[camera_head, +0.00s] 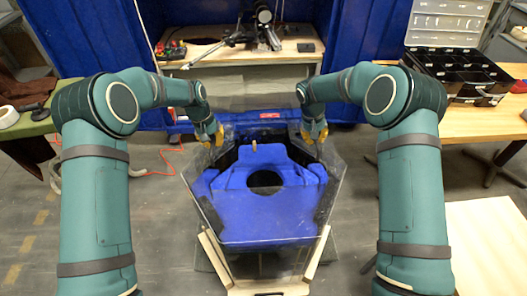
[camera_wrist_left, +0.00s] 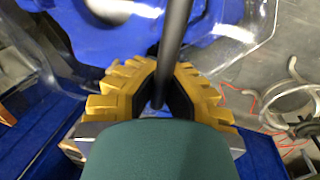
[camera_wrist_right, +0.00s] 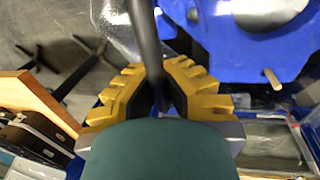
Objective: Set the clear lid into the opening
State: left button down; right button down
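A large clear angular piece, apparently the lid (camera_head: 335,205), spreads around and over a blue body (camera_head: 265,217) in the head view. The blue body has a round dark opening (camera_head: 265,180) in its middle. Its clear edge also shows in the left wrist view (camera_wrist_left: 262,28). My left gripper (camera_head: 213,137) is at the far left corner of the clear piece, its fingers closed around a dark bar (camera_wrist_left: 173,35). My right gripper (camera_head: 313,133) is at the far right corner, also closed around a dark bar (camera_wrist_right: 145,35). I cannot tell how the bars join the clear piece.
A wooden workbench (camera_head: 230,55) with a microscope-like device stands behind, with blue curtains beside it. A table with an open black case (camera_head: 455,72) is on the right, a green-covered table (camera_head: 28,122) on the left. A red cable (camera_head: 175,155) lies on the floor at left.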

aim_at(216, 152)
pick_arm(q)
jog(key=shift+a+f, duration=0.1)
jog(key=shift+f, duration=0.05)
pick_arm(e)
jog(key=shift+d+f, duration=0.1)
jog(key=shift+f, duration=0.1)
